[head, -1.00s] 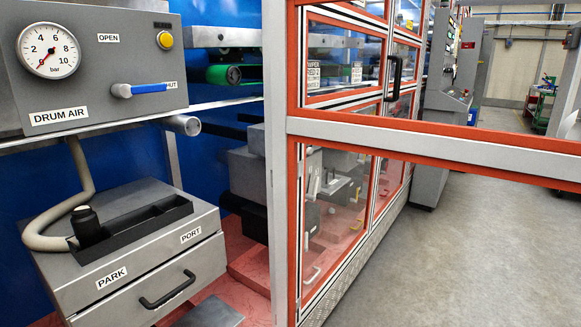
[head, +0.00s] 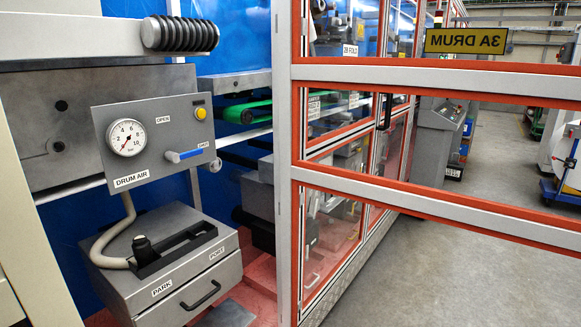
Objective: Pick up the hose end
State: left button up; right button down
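The hose end (head: 143,248) is a black fitting standing upright at the PARK end of a black tray (head: 176,252) on top of a grey drawer cabinet (head: 196,282). A beige hose (head: 124,219) runs from it up to the underside of the DRUM AIR panel (head: 164,142). The panel carries a round gauge (head: 126,137), a yellow button (head: 200,113) and a blue-handled lever (head: 186,155). The PORT end of the tray is to the right. Neither of my grippers shows in the head view.
An orange-edged glazed guard (head: 434,187) stands right of the cabinet, close to it. A white bar with a black ribbed end (head: 180,34) crosses the upper left.

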aim_at(143, 252)
jog(key=u, duration=1.75)
jog(key=i+l+u, duration=0.35)
jog(key=l+u, duration=0.15)
